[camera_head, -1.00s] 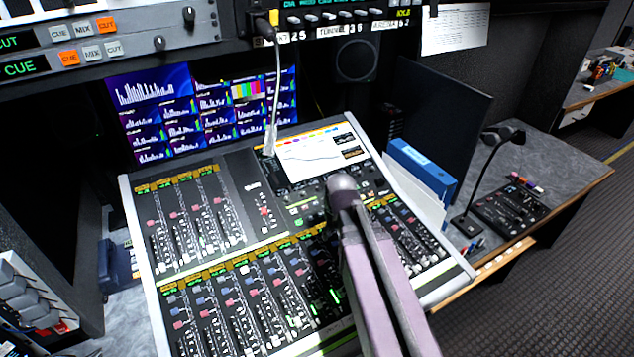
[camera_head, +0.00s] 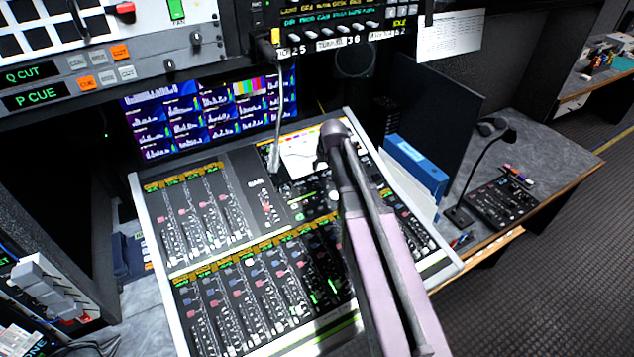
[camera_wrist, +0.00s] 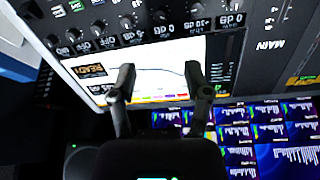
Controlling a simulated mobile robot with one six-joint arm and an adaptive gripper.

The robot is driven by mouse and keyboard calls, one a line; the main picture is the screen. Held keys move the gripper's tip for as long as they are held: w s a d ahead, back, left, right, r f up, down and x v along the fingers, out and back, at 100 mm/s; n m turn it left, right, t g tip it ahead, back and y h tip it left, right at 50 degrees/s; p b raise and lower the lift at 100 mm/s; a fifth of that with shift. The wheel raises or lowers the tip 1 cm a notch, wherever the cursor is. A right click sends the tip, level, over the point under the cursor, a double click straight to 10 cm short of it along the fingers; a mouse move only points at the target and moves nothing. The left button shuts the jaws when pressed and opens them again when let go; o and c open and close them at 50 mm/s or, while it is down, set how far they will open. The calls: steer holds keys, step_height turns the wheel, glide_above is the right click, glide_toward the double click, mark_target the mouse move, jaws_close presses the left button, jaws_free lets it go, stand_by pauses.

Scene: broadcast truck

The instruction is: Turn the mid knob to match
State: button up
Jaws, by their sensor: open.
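A row of small dark knobs with white value labels runs along the top of the wrist view, upside down; one black knob (camera_wrist: 160,17) is near the middle. I cannot tell which knob the task calls mid. The console's bright screen (camera_wrist: 160,62) with a curve and an orange "READY" box lies below the knobs in that view. My gripper (camera_wrist: 160,70) is open and empty over this screen, its fingers apart and clear of the knobs. In the head view my arm covers part of the screen (camera_head: 298,150) and the knob area; the fingertips are hidden there.
The mixing console (camera_head: 148,215) has several faders. A gooseneck microphone (camera_head: 276,120) stands close left of my arm's end. Monitors (camera_head: 200,120) and a rack (camera_head: 340,30) are behind. A blue binder (camera_head: 415,165) and a desk microphone (camera_head: 490,165) stand to the right.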

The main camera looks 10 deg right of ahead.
mark_target(318, 183)
steer(key=shift+f, duration=0.2)
steer(key=b+x, duration=1.2)
steer(key=x, duration=0.1)
steer(key=shift+f+b, duration=0.25)
steer(key=shift+b, duration=0.15)
stand_by(0.4)
jaws_close()
